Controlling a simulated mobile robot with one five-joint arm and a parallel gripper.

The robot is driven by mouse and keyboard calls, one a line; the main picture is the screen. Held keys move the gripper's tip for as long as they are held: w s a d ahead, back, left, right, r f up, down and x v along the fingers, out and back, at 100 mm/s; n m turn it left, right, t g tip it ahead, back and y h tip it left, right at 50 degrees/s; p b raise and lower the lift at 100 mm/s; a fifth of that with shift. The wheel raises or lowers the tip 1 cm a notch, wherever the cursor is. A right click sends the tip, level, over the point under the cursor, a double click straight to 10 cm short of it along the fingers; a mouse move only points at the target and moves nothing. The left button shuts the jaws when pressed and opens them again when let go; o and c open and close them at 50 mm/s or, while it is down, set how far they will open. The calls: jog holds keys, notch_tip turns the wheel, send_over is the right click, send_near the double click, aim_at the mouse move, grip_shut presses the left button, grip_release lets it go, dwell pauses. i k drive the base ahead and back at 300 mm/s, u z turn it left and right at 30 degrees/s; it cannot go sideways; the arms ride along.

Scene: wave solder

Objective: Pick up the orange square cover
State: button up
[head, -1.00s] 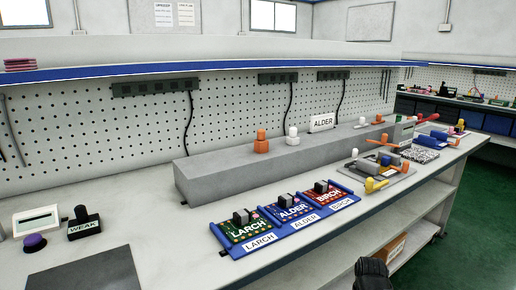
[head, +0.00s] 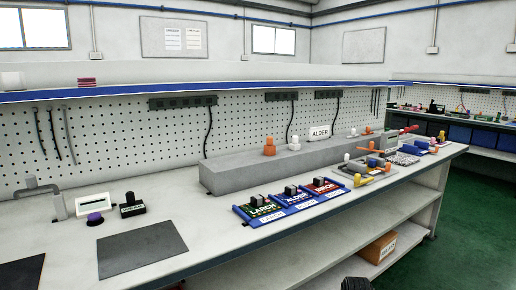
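An orange stepped cover (head: 269,147) stands upright on top of the long grey block (head: 225,181), near its middle. A white cover (head: 294,143) of similar form stands just right of it. A smaller orange piece (head: 368,130) and a small white piece (head: 352,132) are farther along the block. They are too small to tell whether square or round. A dark part of my arm end, my gripper (head: 356,284), shows at the bottom edge, well below and apart from the covers. Its fingers cannot be made out.
The bench (head: 190,217) carries a blue tray of LARCH, ALDER and BIRCH boards (head: 292,212) before the block. A fixture with orange and yellow parts (head: 366,168) stands to its right. Dark mats (head: 141,249) lie left. A cardboard box (head: 378,248) is on the lower shelf.

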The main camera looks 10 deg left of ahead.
aim_at(269, 149)
jog(key=u, duration=4)
jog(key=k, duration=2.25)
jog(key=z, duration=1.5)
jog(key=i, duration=1)
jog(key=u, duration=0.05)
